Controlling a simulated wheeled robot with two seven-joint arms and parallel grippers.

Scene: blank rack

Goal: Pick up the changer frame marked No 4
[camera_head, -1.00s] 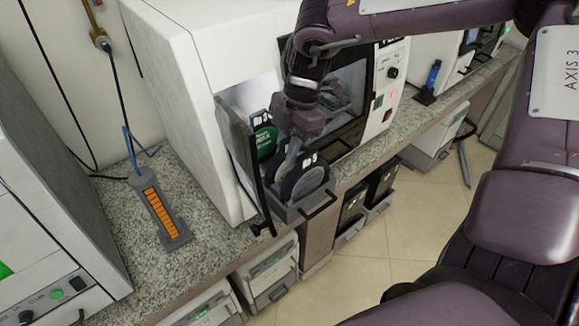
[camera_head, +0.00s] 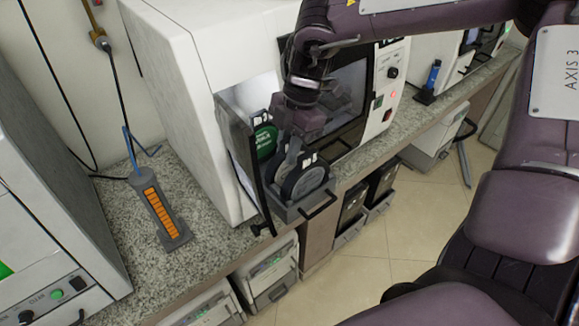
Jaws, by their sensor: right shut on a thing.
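My right gripper (camera_head: 289,150) reaches down from the upper right into a grey tray (camera_head: 290,213) at the open door of the white machine. It is shut on a dark changer frame (camera_head: 288,172), mostly hidden by the fingers and the frame in front. A dark round frame (camera_head: 313,180) with a white label stands upright at the front. A frame with a green disc (camera_head: 265,140) stands at the back left. The label numbers are too small to read surely. My left gripper is not in view.
The dark machine door (camera_head: 243,150) stands open just left of the tray. A grey holder with orange slots (camera_head: 160,212) stands on the speckled counter (camera_head: 112,195). A blue-topped item (camera_head: 432,77) stands farther right. Drawers (camera_head: 270,278) lie below the counter edge.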

